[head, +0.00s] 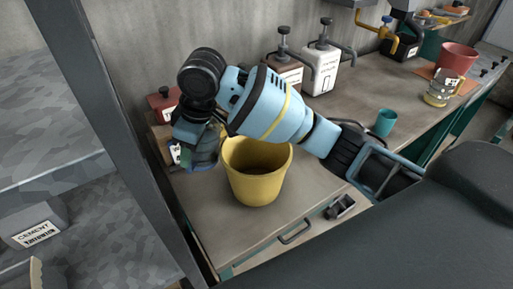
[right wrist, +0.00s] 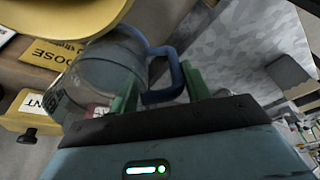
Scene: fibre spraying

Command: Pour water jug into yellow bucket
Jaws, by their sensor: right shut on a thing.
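The yellow bucket (head: 257,185) stands upright on the bench top, its open mouth facing up. Its yellow rim also shows at the top left of the right wrist view (right wrist: 60,18). My right gripper (right wrist: 160,90) is shut on the blue handle of the clear water jug (right wrist: 105,72), with green fingers on either side. In the head view the jug (head: 205,153) is just left of the bucket's rim, partly hidden by my wrist. I cannot tell its exact tilt or how much water it holds. My left gripper is out of view.
A brown dispenser (head: 284,72) and a white dispenser (head: 322,70) stand at the back. A teal cup (head: 385,122), a glass jar (head: 440,90) and a red pot (head: 458,57) are to the right. A grey shelf (head: 60,160) is close on the left.

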